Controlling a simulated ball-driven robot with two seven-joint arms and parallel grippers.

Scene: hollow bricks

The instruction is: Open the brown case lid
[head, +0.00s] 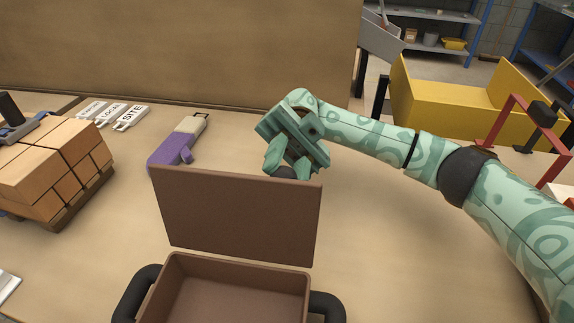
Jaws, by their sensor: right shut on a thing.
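The brown case (235,290) stands on the table at the bottom centre, with a dark handle on each side. Its brown lid (238,215) stands raised, about upright, at the case's far edge, so the shallow inside shows. My right gripper (284,168) is at the lid's top edge, right of its middle, reaching in from the right. It is shut on a dark rounded piece at the lid's top edge, which looks like the lid's handle (285,172). The lid hides the lower part of this piece. My left gripper is not in view.
A purple tool (172,152) lies behind the lid. Strapped tan bricks (55,165) sit on a wooden base at the left. Several white labelled tags (112,115) lie at the back left. The table right of the case is clear under my right arm. A yellow bin (460,105) stands beyond the table.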

